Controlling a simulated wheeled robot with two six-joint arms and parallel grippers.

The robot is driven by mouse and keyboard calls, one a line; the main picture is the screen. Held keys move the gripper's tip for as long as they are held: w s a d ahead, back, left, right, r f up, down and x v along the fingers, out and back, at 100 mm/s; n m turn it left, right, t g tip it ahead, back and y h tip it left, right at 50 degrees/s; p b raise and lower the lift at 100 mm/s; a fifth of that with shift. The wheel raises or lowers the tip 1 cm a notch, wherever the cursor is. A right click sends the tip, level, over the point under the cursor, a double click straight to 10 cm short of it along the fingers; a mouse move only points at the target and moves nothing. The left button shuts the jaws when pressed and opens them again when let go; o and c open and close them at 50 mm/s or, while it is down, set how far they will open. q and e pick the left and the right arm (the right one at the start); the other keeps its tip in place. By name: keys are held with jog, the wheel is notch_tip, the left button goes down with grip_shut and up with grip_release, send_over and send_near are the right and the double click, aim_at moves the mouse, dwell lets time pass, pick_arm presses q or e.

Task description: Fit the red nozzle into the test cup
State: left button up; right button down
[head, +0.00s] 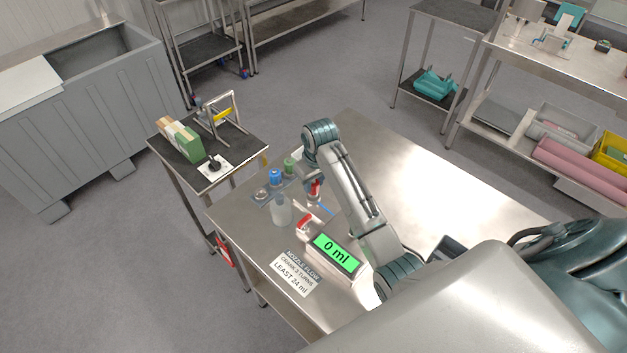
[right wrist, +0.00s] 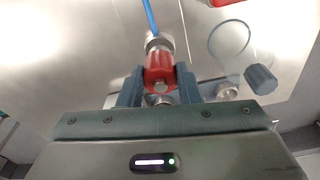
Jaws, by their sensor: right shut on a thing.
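The red nozzle (right wrist: 160,66) is between the fingers of my right gripper (right wrist: 160,86) in the right wrist view, with a metal collar and a blue hose at its far end. In the head view, the red nozzle (head: 315,188) shows small below the arm, beside my right gripper (head: 313,184), whose fingers are mostly hidden. The clear test cup (head: 281,212) stands on the steel table to the left of the nozzle, apart from it. A clear round rim, likely the cup (right wrist: 230,38), shows right of the nozzle in the right wrist view. My left gripper is not in view.
A blue-topped piece (head: 275,176) and a green-topped one (head: 290,164) stand behind the cup. A red part (head: 304,225) lies near the display (head: 336,254) reading 0 ml. A printed card (head: 292,274) lies in front.

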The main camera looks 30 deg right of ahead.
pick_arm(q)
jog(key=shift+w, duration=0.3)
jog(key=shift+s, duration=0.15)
pick_arm(e)
jog(key=shift+f, duration=0.25)
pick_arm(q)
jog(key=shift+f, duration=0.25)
pick_arm(e)
jog(key=shift+f, duration=0.85)
jog(key=c, duration=1)
grip_release()
jog(key=shift+o, duration=0.2)
